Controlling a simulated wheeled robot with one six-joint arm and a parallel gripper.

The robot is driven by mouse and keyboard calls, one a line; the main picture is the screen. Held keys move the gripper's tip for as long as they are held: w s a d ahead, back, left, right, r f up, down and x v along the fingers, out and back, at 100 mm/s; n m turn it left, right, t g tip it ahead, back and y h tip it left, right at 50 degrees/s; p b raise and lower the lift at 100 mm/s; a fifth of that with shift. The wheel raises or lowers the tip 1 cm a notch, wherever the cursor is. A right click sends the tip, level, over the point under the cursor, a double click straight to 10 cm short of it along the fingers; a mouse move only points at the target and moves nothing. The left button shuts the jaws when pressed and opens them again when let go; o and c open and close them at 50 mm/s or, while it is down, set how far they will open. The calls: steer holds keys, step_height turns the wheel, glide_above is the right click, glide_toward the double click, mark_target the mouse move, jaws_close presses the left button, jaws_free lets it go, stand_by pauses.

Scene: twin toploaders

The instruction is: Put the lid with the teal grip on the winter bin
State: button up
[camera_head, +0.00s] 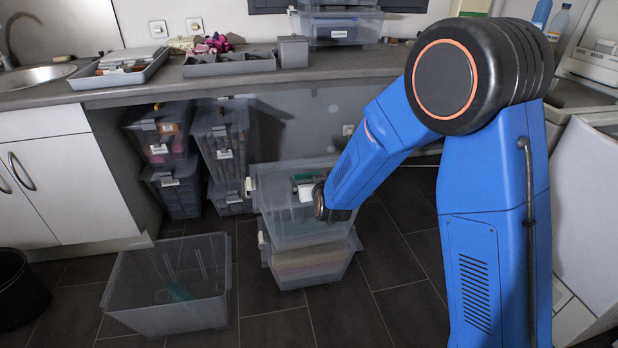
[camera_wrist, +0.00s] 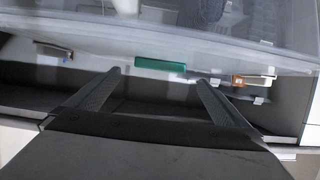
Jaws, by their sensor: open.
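A teal grip (camera_wrist: 161,65) shows in the wrist view on the near edge of a clear plastic piece, between and just beyond the fingertips of my gripper (camera_wrist: 158,77). The jaws are open with nothing held. In the head view, my gripper (camera_head: 322,204) is at the upper clear bin (camera_head: 290,229) of a middle stack, close to a small teal piece (camera_head: 305,177) and a white tag. I cannot read which bin is winter.
Stacked bins (camera_head: 220,150) stand under the counter (camera_head: 110,88). The lower bin (camera_head: 312,265) of the middle stack holds yellowish contents. A black bucket (camera_head: 18,290) is at far left. Trays and a box lie on the counter. Dark floor tiles (camera_head: 385,300) are clear at the front right.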

steer(key=v, duration=1.2)
steer(key=shift+d, duration=0.1)
steer(key=s+d+r+m+g, duration=0.1)
steer(key=s+d+r+g, duration=0.1)
steer(key=s+d+r, duration=0.35)
steer(key=s+d+r+g, duration=0.25)
steer(key=s+d, duration=0.35)
steer(key=d, duration=0.5)
steer(key=s+d+g+h, duration=0.1)
steer(key=s+d, duration=0.3)
steer(key=s, duration=0.4)
steer(key=s+d+r+m+g+h, duration=0.1)
steer(key=s+d, duration=0.4)
steer(key=s, duration=0.2)
steer(key=s+d+r+m+g+h, duration=0.1)
steer(key=s+d+g+h, duration=0.1)
steer(key=s+d, duration=0.3)
steer(key=s, duration=0.3)
steer(key=shift+s, duration=0.3)
